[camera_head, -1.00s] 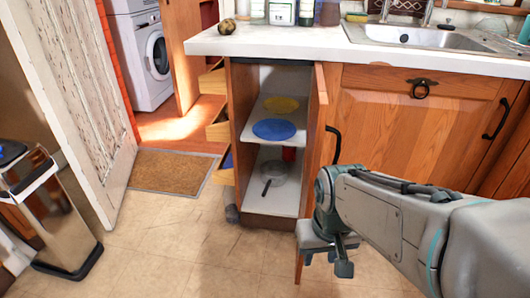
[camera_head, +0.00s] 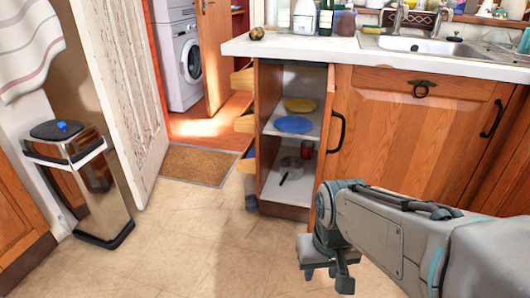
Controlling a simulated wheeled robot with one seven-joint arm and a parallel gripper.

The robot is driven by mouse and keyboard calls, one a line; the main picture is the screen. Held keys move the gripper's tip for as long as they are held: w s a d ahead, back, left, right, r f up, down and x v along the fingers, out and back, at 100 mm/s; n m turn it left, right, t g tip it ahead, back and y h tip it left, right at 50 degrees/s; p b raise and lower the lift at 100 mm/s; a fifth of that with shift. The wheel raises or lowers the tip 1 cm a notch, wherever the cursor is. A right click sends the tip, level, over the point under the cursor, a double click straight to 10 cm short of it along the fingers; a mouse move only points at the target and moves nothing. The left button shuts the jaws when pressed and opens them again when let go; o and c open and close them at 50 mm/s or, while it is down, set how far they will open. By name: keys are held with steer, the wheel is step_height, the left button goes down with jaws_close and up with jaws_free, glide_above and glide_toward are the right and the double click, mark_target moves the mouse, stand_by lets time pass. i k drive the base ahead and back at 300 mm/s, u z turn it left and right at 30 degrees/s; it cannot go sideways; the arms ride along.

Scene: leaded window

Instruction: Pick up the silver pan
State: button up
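The silver pan (camera_head: 291,164) appears to be the round grey, shiny item on the lower shelf of the open cabinet. A dark handle (camera_head: 284,179) points from it toward the front left. My gripper (camera_head: 328,274) hangs low over the floor, in front of and to the right of the cabinet, apart from the pan. Its fingers point down and nothing shows between them. The angle does not show clearly how far apart they are.
A blue plate (camera_head: 294,124) and a yellow plate (camera_head: 300,105) lie on the upper shelf. A red item (camera_head: 307,149) stands behind the pan. The open cabinet door (camera_head: 328,130) is at the right of the opening. A metal bin (camera_head: 88,185) stands left. The floor (camera_head: 190,235) in front is clear.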

mark_target(292, 168)
steer(key=u, duration=0.75)
steer(key=i, duration=1.55)
steer(key=z, duration=0.1)
